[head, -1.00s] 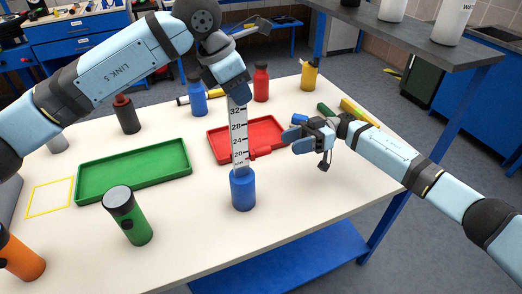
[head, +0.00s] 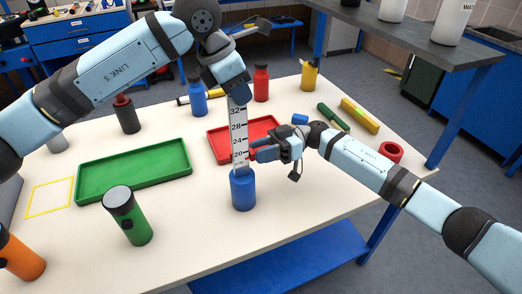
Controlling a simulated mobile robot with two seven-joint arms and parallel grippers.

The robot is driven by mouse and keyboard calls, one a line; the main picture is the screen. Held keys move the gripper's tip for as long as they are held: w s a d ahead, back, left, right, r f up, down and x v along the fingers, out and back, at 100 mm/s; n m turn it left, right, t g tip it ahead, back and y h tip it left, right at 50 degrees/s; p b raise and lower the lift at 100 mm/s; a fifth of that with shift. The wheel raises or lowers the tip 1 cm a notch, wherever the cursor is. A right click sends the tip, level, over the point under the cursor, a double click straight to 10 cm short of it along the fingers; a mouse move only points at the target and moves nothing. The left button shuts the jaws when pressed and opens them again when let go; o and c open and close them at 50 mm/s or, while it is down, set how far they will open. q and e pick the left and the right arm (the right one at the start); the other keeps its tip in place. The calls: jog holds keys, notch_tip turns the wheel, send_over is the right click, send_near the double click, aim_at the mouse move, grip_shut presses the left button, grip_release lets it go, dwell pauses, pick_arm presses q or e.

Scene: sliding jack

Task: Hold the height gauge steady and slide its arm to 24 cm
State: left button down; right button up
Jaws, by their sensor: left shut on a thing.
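The height gauge is a white upright scale (head: 238,128) with marks 20 to 32 showing, standing on a blue base (head: 243,190). My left gripper (head: 238,96) is shut on the top of the scale, just above the 32 mark. The gauge's red sliding arm (head: 252,156) sits near or just below the 20 mark, pointing right, and is mostly hidden by my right gripper. My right gripper (head: 257,150) is at the red arm, with its fingertips close to the scale. I cannot tell whether its fingers are closed on the arm.
A red tray (head: 216,146) lies just behind the gauge and a green tray (head: 90,195) to the left. A green-bodied flashlight (head: 136,228) stands at front left. A red ring (head: 391,152) lies at the right. The table right of the blue base is clear.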

aim_at(247, 135)
grip_shut()
notch_tip(247, 135, up, 6)
jog(key=shift+r, duration=0.1)
jog(key=o, duration=0.5)
grip_release()
jog(key=shift+d, duration=0.15)
jog(key=v, duration=1.1)
jog(key=shift+d, duration=0.35)
jog(key=shift+w, duration=0.15)
pick_arm(q)
jog(key=c, duration=1.1)
grip_release()
